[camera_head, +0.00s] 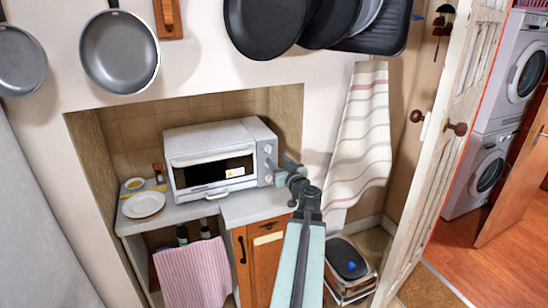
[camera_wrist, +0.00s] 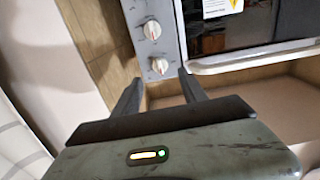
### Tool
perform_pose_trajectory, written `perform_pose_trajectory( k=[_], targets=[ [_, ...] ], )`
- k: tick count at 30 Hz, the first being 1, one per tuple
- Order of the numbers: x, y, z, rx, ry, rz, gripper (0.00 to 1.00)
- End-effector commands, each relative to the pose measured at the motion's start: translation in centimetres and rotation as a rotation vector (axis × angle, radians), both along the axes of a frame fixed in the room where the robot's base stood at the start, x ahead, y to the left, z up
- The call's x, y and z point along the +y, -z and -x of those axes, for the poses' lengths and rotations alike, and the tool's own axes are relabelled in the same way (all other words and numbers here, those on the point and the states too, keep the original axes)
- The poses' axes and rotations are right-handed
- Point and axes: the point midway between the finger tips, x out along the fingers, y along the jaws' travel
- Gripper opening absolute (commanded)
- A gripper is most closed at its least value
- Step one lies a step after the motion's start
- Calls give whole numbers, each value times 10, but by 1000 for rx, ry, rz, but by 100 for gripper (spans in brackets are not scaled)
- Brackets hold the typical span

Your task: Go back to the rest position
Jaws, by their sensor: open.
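My gripper (camera_head: 283,168) is just in front of the right side of a white toaster oven (camera_head: 212,135), near its knobs. In the wrist view my gripper (camera_wrist: 158,86) shows two dark fingers spread apart with nothing between them. Two of the oven's knobs (camera_wrist: 152,30) appear beyond the fingertips, with part of the oven door to the right. I cannot tell whether a fingertip touches the oven. My arm reaches up from the bottom of the head view.
The oven stands on a grey counter (camera_head: 243,207) in a wall niche, with a white plate (camera_head: 143,204) at left. A striped towel (camera_head: 360,135) hangs to the right, beside an open door (camera_head: 447,130). A bin (camera_head: 349,262) stands on the floor. Pans (camera_head: 119,52) hang above.

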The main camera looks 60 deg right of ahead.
Motion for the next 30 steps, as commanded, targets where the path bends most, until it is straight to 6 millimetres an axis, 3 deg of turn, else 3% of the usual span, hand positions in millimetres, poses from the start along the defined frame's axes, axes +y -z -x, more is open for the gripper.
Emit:
perform_pose_trajectory(
  k=[14, 17, 20, 23, 27, 30],
  targets=[
    [2, 0, 3, 0, -1, 0, 50],
    [11, 3, -10, 6, -30, -9, 50],
    [45, 12, -51, 35, -130, -43, 50],
    [105, 32, -109, 95, -286, -106, 50],
    [205, 67, -177, 224, -502, -218, 50],
    [282, 96, -211, 348, -638, -303, 50]
  ],
)
